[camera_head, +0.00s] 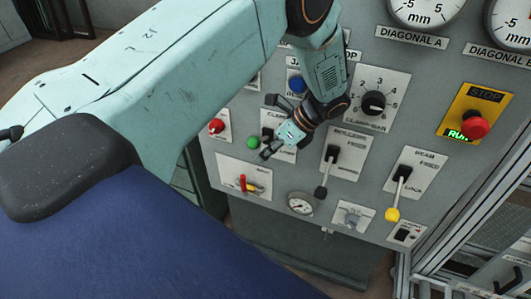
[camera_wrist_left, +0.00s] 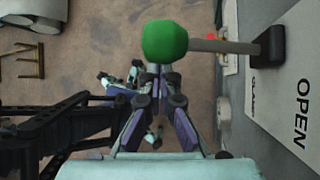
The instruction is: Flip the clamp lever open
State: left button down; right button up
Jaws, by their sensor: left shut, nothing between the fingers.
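The clamp lever has a green ball knob (camera_head: 253,142), just left of my left gripper (camera_head: 269,153) in the head view. In the left wrist view the green knob (camera_wrist_left: 164,42) is large, on a grey shaft (camera_wrist_left: 222,46) that sticks out from a black pivot (camera_wrist_left: 268,47). The pivot sits on a white plate marked OPEN (camera_wrist_left: 290,105). My left gripper (camera_wrist_left: 155,76) is shut and empty, with its fingertips close to the knob in the picture. I cannot tell whether they touch it. My arm and gripper hide most of the lever's plate in the head view.
A red knob (camera_head: 215,126), a blue knob (camera_head: 297,84), a black dial (camera_head: 374,102), a black lever (camera_head: 321,191), a yellow lever (camera_head: 392,214) and a red-and-yellow valve handle (camera_head: 249,185) surround my gripper. A red stop button (camera_head: 474,125) sits at the right.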

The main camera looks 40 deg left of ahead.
pick_arm(q)
jog(key=shift+s+r+p, duration=0.2)
jog(key=shift+r+p, duration=0.3)
jog(key=shift+r, duration=0.3)
jog(key=shift+w+f, duration=0.1)
jog(key=shift+w, duration=0.1)
jog(key=v, duration=0.7)
jog(key=shift+r, duration=0.2)
jog(key=shift+d, duration=0.15)
